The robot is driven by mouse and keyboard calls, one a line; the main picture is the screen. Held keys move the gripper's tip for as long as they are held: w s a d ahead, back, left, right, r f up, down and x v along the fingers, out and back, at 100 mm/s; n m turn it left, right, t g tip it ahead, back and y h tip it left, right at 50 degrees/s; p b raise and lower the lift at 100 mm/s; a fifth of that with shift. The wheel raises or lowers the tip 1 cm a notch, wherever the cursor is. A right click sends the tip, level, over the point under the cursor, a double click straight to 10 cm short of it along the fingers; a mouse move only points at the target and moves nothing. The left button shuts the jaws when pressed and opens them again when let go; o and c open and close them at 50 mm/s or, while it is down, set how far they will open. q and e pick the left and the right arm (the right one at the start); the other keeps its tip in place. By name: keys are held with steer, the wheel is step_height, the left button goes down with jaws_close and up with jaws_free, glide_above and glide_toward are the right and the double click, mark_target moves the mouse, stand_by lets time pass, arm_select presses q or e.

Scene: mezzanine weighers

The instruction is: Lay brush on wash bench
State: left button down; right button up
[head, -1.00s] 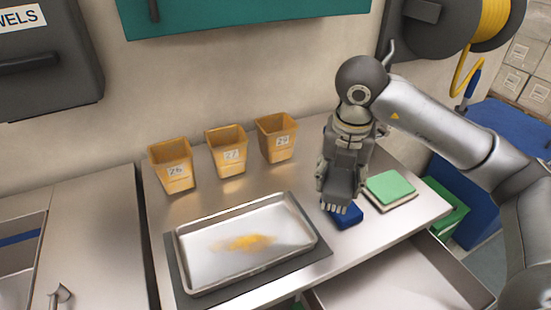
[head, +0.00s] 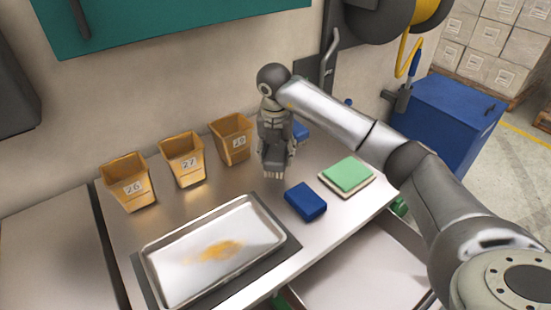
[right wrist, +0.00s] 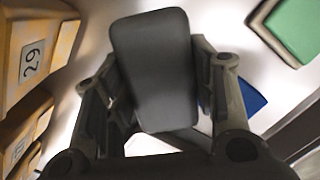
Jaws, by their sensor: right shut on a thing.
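My right gripper (head: 274,160) is shut on a dark grey block-like thing with a pale toothed lower edge, which looks like the brush (head: 275,166). In the right wrist view the brush (right wrist: 155,65) is a smooth dark grey slab between the two fingers (right wrist: 165,105). It is over the steel bench (head: 190,220), between tub 29 and the blue block; I cannot tell its height. Another steel bench (head: 45,245) stands at the left; its basin is out of view now. My left gripper is not in view.
Tan tubs 26 (head: 130,185), 27 (head: 183,160) and 29 (head: 234,140) line the wall side. A metal tray (head: 215,250) with yellow powder lies in front. A blue block (head: 305,201) and a green-topped pad (head: 347,175) lie right. An open drawer (head: 350,275) juts out below.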

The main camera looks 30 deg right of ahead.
steer(key=shift+w+d+f, duration=0.1)
steer(key=shift+w+f, duration=0.3)
steer(key=shift+f, duration=0.1)
step_height(320, 180, down, 2)
steer(key=shift+f+p, duration=0.15)
steer(key=shift+p, duration=0.7)
steer(key=shift+f, duration=0.4)
steer(key=shift+f, duration=0.15)
steer(key=o, duration=1.1)
